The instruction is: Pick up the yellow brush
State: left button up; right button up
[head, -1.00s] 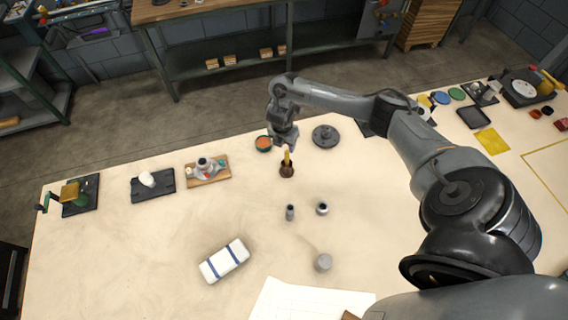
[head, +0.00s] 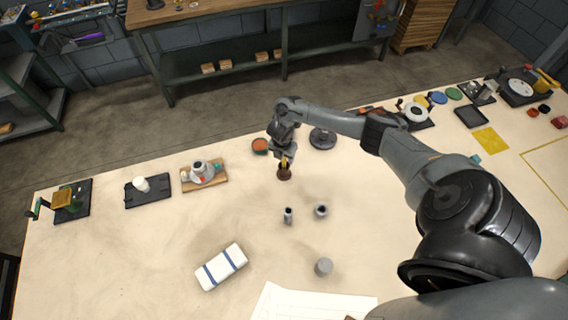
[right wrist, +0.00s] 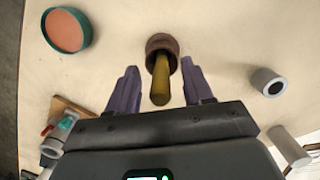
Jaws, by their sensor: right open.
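The yellow brush (right wrist: 160,82) stands in a small brown cup (right wrist: 161,43), its yellow handle pointing toward my right wrist camera. In the head view the brush (head: 284,163) shows as a short yellow piece above the brown cup (head: 284,174). My right gripper (head: 283,156) is above it, tilted downward. In the right wrist view the two purple fingers of the right gripper (right wrist: 164,78) are spread, one on each side of the handle, with visible gaps. The right gripper is open and holds nothing. My left gripper is in no view.
A green-rimmed dish (head: 260,146) and a dark round disc (head: 323,138) lie close by. A white block with blue bands (head: 221,267) lies front left. The table between is clear.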

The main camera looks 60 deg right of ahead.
grip_shut()
jog(key=shift+r, duration=0.1)
dwell(0.3)
